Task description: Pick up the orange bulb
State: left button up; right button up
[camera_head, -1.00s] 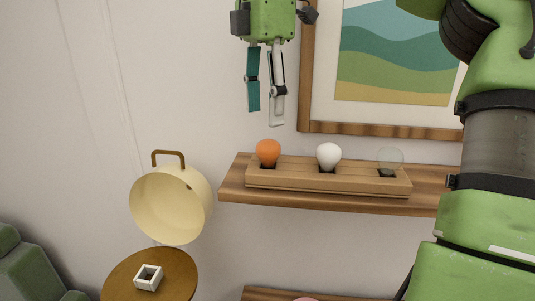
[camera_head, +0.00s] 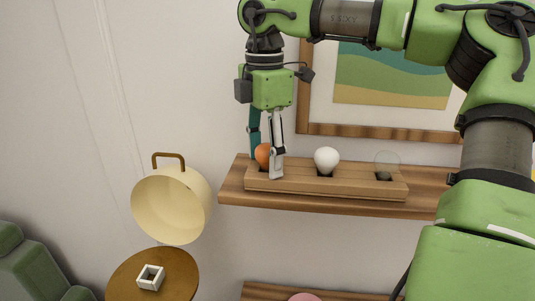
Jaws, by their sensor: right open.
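The orange bulb (camera_head: 262,155) stands at the left end of a wooden holder (camera_head: 335,186) on a wall shelf (camera_head: 232,190). A white bulb (camera_head: 326,160) stands in the holder's middle and a clear bulb (camera_head: 387,162) at its right. My right gripper (camera_head: 265,165) points down over the orange bulb. It is open, with the teal finger left of the bulb and the grey finger at its right, partly covering it. I cannot tell whether the fingers touch it. My left gripper is not in view; a green arm part of mine shows at the lower left.
A cream lamp shade (camera_head: 168,205) with a brown handle hangs left of the shelf. Below it is a round brown surface (camera_head: 178,272) with a small white square frame (camera_head: 150,277). A framed picture (camera_head: 390,80) is above the shelf. A lower shelf (camera_head: 262,292) holds something pink (camera_head: 304,297).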

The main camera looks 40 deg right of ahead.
jog(key=shift+a+r, duration=0.1)
jog(key=shift+a, duration=0.05)
jog(key=c, duration=1.1)
jog(key=shift+c, duration=0.2)
jog(key=shift+r, duration=0.1)
